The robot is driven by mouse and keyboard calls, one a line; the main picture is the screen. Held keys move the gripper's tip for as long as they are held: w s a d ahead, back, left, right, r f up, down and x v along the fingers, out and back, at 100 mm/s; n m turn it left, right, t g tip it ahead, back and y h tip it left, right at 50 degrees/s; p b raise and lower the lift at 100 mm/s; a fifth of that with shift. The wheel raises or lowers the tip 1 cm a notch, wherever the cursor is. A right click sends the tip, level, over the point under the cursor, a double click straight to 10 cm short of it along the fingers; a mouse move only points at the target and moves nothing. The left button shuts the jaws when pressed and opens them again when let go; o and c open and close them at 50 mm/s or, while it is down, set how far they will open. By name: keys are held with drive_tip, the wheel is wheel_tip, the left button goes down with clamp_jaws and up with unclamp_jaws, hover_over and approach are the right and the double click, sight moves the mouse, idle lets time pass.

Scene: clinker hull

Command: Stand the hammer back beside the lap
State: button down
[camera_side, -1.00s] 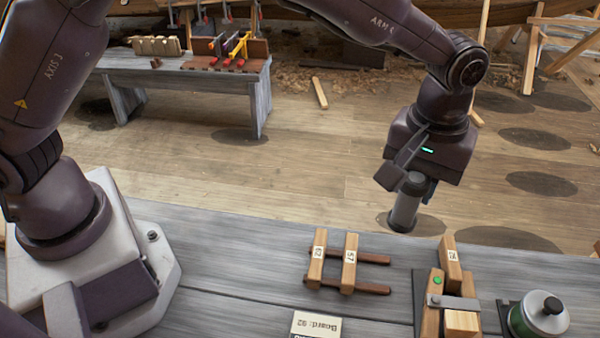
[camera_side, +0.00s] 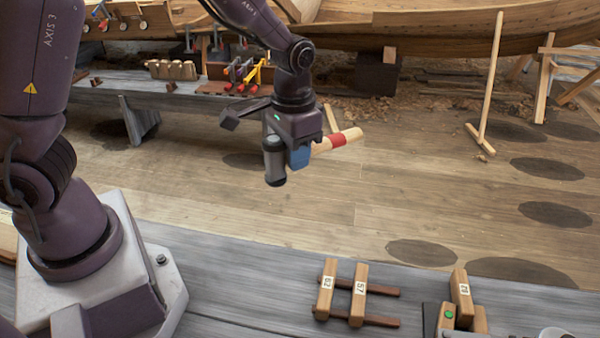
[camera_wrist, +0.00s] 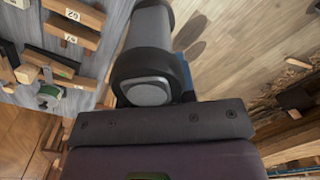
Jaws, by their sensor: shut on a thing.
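The hammer has a grey cylindrical head (camera_side: 274,162) and a pale wooden handle (camera_side: 340,140) with a red band. My gripper (camera_side: 299,156), with a blue finger showing, is shut on the hammer and holds it in the air beyond the bench. The head hangs at the left and the handle points right, slightly upward. In the wrist view the head (camera_wrist: 148,88) fills the middle and hides the fingers. A wooden assembly with a green dot, perhaps the lap (camera_side: 462,297), stands on the near bench at lower right, well apart from the hammer.
Numbered wooden pieces on dark rails (camera_side: 358,292) lie on the grey near bench (camera_side: 225,272). The floor (camera_side: 400,200) between the benches is open. A back bench (camera_side: 100,95) carries clamps (camera_side: 242,75). A wooden prop (camera_side: 489,90) stands at right, before the hull (camera_side: 440,30).

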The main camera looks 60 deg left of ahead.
drive_tip(key=s+d+f+n, duration=0.2)
drive_tip(key=s+d+n, duration=0.15)
drive_tip(key=d, duration=0.95)
drive_tip(key=s+d+f+n, duration=0.2)
drive_tip(key=s+d+f, duration=0.15)
drive_tip(key=d, duration=0.95)
drive_tip(key=s+d+f+n, duration=0.2)
drive_tip(key=s+d+n, duration=0.15)
drive_tip(key=d, duration=0.95)
drive_tip(key=shift+m, duration=0.5)
drive_tip(key=shift+s+d+f, duration=0.1)
drive_tip(key=shift+f, duration=1.8)
drive_tip(key=shift+d+f, duration=0.1)
drive_tip(key=shift+f, duration=1.75)
drive_tip(key=shift+f, duration=0.45)
drive_tip(key=c, duration=0.9)
unclamp_jaws()
drive_tip(key=shift+o, duration=0.2)
